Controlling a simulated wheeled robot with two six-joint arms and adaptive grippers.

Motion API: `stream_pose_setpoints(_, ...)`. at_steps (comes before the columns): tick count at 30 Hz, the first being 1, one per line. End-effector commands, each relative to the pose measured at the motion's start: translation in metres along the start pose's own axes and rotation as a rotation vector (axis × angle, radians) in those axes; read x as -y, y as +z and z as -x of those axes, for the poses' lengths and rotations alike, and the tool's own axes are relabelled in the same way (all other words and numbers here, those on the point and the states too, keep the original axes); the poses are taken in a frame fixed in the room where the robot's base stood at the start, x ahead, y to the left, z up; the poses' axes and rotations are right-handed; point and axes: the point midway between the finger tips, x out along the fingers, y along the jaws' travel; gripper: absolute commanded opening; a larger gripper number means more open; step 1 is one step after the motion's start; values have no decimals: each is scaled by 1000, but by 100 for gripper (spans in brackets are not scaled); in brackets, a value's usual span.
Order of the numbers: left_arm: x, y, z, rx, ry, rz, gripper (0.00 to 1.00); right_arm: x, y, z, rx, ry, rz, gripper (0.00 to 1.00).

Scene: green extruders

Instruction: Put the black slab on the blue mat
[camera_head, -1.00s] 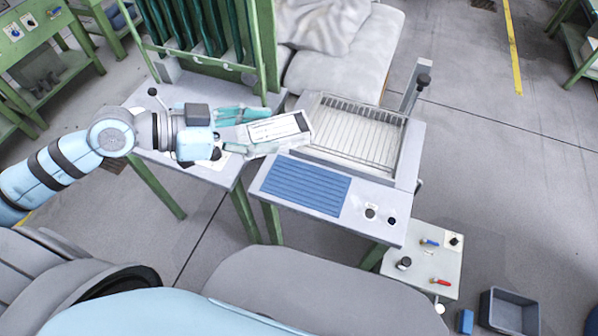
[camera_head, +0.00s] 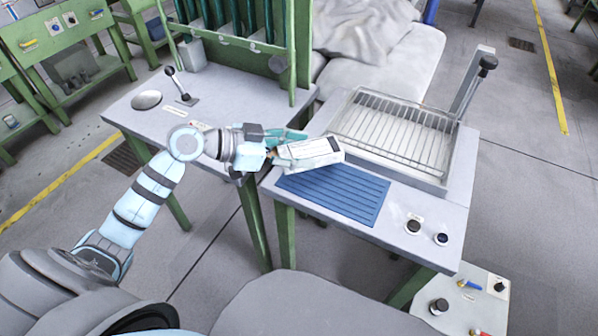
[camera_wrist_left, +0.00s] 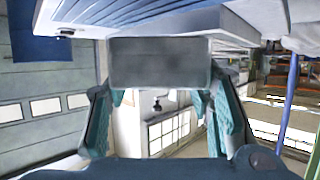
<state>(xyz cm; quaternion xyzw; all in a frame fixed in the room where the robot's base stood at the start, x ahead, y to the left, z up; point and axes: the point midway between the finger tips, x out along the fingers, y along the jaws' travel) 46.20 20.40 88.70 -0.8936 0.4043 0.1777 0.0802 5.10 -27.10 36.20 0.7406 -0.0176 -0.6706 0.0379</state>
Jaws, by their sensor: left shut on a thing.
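My left gripper (camera_head: 293,150) has teal fingers and is shut on the slab (camera_head: 318,153). The slab looks pale on top with a dark edge in the head view. In the wrist view the held slab (camera_wrist_left: 160,62) shows a dark grey face between the fingers. The blue mat (camera_head: 345,198) is ribbed and lies on the grey table just in front of the slab. The slab appears at the mat's far left edge and covers a little of it; its height above is hard to tell. My right gripper is out of view.
A wire rack in a tray (camera_head: 400,130) stands just behind the mat. Black knobs (camera_head: 413,226) sit at the table's right front. A second table (camera_head: 140,120) with a lever and a green frame adjoins at left. The mat's surface is clear.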

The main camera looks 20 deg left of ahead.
Motion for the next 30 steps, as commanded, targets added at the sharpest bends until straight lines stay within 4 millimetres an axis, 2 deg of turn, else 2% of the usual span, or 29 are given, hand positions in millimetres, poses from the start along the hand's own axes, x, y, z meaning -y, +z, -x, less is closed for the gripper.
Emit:
stream_pose_setpoints(1, 0, 14, -6, -1, 1, 4, 5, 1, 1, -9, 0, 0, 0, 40)
stream_pose_setpoints(3, 0, 31, -13, 0, 0, 4, 5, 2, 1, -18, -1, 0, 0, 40)
stream_pose_setpoints(6, 0, 43, -18, -2, 0, 1, 5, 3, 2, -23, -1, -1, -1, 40)
stream_pose_setpoints(17, 0, 44, -18, -1, -1, 1, 5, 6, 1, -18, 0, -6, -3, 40)
stream_pose_setpoints(18, 0, 45, -18, 1, -1, 0, 53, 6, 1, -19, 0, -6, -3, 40)
stream_pose_setpoints(21, 0, 45, -18, 0, -1, 0, 68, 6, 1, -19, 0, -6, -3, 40)
stream_pose_setpoints(30, 0, 45, -18, 0, -1, 0, 68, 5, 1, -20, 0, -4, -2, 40)
